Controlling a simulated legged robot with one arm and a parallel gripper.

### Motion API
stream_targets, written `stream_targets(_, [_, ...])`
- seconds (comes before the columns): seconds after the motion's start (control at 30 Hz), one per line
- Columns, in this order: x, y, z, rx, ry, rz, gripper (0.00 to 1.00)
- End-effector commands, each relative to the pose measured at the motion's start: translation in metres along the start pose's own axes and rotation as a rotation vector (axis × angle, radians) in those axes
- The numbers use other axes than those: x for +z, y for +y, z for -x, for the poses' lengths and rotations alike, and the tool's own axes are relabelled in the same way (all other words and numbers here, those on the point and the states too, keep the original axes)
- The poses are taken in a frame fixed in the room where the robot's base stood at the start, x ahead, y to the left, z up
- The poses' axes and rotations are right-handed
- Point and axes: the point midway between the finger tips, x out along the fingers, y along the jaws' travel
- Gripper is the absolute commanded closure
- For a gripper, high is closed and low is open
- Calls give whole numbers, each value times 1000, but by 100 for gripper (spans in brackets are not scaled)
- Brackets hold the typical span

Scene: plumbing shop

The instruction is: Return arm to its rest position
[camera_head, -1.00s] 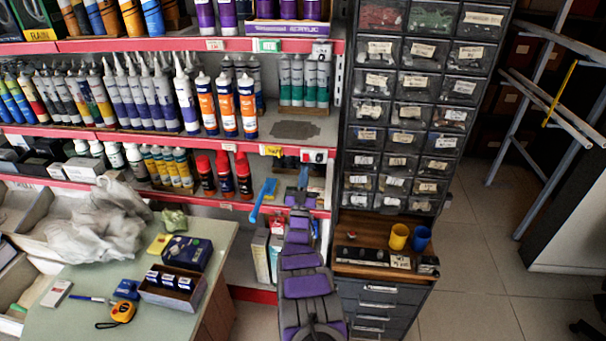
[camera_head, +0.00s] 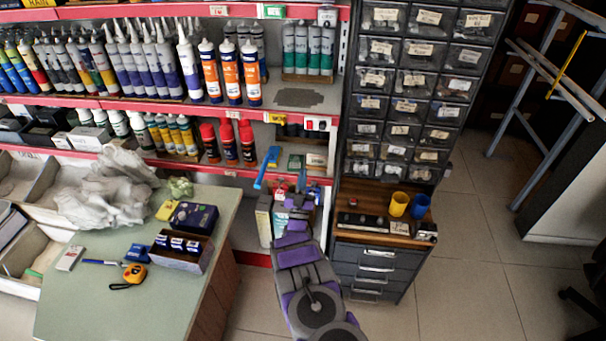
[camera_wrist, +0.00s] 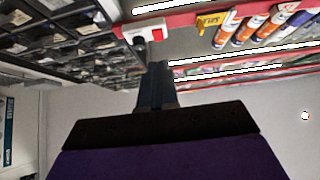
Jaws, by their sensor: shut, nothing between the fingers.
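My arm (camera_head: 303,270), grey with purple panels, rises from the bottom middle of the head view towards the red-edged shelf unit. My gripper is at its far end, small and partly hidden in the head view, near the lower shelf edge. In the wrist view my gripper (camera_wrist: 156,72) shows as dark fingers closed together, with nothing held. The wrist view is tilted and looks past the fingers at shelf undersides.
The drawer cabinet (camera_head: 375,252) stands right of my arm, with a yellow cup (camera_head: 398,204) and a blue cup (camera_head: 419,205) on its ledge. A green-topped table (camera_head: 90,300) is at left. A blue-handled tool (camera_head: 264,170) hangs by the shelf.

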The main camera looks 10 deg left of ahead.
Motion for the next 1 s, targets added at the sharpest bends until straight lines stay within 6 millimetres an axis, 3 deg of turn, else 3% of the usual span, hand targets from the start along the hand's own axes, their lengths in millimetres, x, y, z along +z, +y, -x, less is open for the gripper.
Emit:
stream_targets(0.37, [0,2,-4,4,-11,-4,100])
stream_targets(0.77, [12,1,-71,21,-378,-111,100])
stream_targets(1.0, [-2,-1,-97,-9,-634,-187,100])
